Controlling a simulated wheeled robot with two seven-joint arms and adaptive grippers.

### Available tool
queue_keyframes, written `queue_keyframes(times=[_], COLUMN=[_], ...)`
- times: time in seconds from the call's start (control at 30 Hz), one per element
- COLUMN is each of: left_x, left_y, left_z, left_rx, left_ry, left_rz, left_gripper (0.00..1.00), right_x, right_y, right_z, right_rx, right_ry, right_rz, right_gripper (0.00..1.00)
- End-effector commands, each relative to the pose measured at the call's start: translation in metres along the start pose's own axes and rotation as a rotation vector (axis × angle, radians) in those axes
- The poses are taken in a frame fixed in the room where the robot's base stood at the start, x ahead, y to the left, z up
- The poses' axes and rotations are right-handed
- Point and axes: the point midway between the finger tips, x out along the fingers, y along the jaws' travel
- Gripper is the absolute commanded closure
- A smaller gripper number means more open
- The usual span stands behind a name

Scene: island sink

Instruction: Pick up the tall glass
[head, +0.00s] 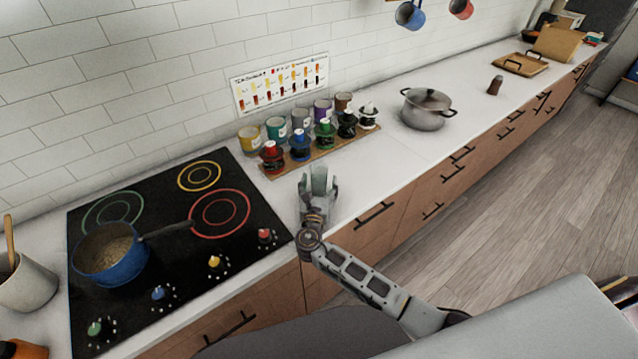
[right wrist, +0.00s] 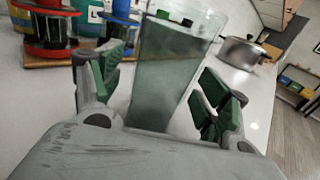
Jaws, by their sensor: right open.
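The tall glass (head: 319,180) is clear with a grey-green tint and stands on the white counter, right of the stove. In the right wrist view the tall glass (right wrist: 163,70) fills the middle, between my gripper's fingers. My right gripper (head: 317,190) is open around the glass, with one green-padded finger on each side. In the right wrist view my right gripper (right wrist: 165,95) shows a gap between the glass and the right finger; the left finger is close to it, and I cannot tell if it touches. My left gripper is not in view.
A wooden board (head: 325,151) with several colored bottles and cups stands just behind the glass. The black stove (head: 165,180) with a blue pan (head: 115,262) is to the left. A metal pot (head: 425,115) stands farther right. The counter between board and pot is clear.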

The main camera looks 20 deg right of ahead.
Motion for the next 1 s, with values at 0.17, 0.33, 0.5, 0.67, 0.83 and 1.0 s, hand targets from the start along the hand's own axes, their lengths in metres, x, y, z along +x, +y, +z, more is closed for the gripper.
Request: queue_keyframes(times=[0.17, 0.33, 0.5, 0.67, 0.83, 1.0], left_x=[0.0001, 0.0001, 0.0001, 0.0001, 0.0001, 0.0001], left_y=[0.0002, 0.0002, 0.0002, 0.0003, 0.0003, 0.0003], left_z=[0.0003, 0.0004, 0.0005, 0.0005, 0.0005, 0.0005], left_rx=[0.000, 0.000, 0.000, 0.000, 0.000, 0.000], left_ry=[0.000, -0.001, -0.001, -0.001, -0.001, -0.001], left_rz=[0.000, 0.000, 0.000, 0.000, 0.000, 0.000], left_gripper=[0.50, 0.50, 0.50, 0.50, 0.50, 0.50], right_x=[-0.0002, -0.0003, -0.0003, -0.0003, -0.0001, -0.0001], right_y=[0.0000, 0.0000, 0.0000, 0.0000, 0.0001, 0.0001], right_z=[-0.0001, -0.0001, -0.0001, -0.0001, 0.0005, 0.0007], right_rx=[0.000, 0.000, 0.000, 0.000, 0.000, 0.000], right_ry=[0.000, 0.000, 0.000, 0.000, -0.001, -0.001], right_rz=[0.000, 0.000, 0.000, 0.000, 0.000, 0.000], right_gripper=[0.24, 0.39, 0.60, 0.80, 0.80, 0.80])
